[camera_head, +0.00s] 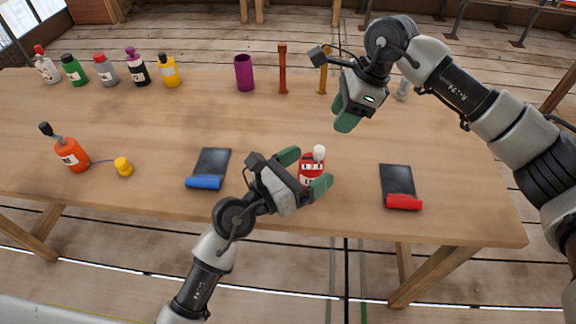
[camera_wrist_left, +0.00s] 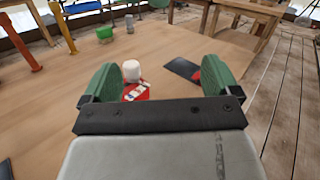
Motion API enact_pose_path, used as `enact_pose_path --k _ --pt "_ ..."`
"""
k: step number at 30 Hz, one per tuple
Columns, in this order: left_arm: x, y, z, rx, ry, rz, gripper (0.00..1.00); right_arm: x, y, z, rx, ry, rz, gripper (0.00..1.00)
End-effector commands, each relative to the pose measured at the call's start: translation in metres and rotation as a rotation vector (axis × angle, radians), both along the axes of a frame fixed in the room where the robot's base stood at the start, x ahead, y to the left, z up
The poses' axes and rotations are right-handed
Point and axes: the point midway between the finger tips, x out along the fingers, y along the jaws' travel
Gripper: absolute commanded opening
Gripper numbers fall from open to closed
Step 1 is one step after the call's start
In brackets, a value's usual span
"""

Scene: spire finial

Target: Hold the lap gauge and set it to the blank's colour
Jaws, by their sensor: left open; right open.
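A small red piece with a white knob and pale markings (camera_head: 312,168) stands on the table near its front edge; I take it for the lap gauge. My left gripper (camera_head: 304,172) is open, with its green fingers on either side of it. In the left wrist view the red piece (camera_wrist_left: 137,92) sits between the fingers, and I cannot tell whether they touch it. My right gripper (camera_head: 346,118) is open and empty above the back right of the table. I cannot tell which object is the blank.
Dark plates with a blue roll (camera_head: 204,183) and a red roll (camera_head: 403,202) lie to either side. An orange bottle (camera_head: 72,155) and yellow cap (camera_head: 123,167) are at left. Several bottles, a purple cup (camera_head: 244,73) and upright posts (camera_head: 283,70) line the back.

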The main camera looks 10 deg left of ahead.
Motion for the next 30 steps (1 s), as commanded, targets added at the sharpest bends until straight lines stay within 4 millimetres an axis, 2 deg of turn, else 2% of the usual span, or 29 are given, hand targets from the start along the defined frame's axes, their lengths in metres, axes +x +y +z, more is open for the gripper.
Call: enact_pose_path --k 4,9,13,18,24,30 --pt "0.012 0.027 -0.015 0.103 -0.015 0.107 0.91 0.0 0.0 0.0 0.0 0.0 0.0 0.43" --pt "0.015 0.036 -0.027 0.147 -0.018 0.141 0.91 0.0 0.0 0.0 0.0 0.0 0.0 0.43" --pt "0.015 0.036 -0.045 0.15 -0.016 0.139 0.91 0.0 0.0 0.0 0.0 0.0 0.0 0.43" --pt "0.015 0.037 -0.078 0.15 -0.014 0.14 0.91 0.0 0.0 0.0 0.0 0.0 0.0 0.43" --pt "0.015 0.037 -0.104 0.146 -0.014 0.141 0.91 0.0 0.0 0.0 0.0 0.0 0.0 0.43" --pt "0.047 0.01 -0.101 0.141 -0.019 0.143 0.91 0.0 0.0 0.0 0.0 0.0 0.0 0.43"
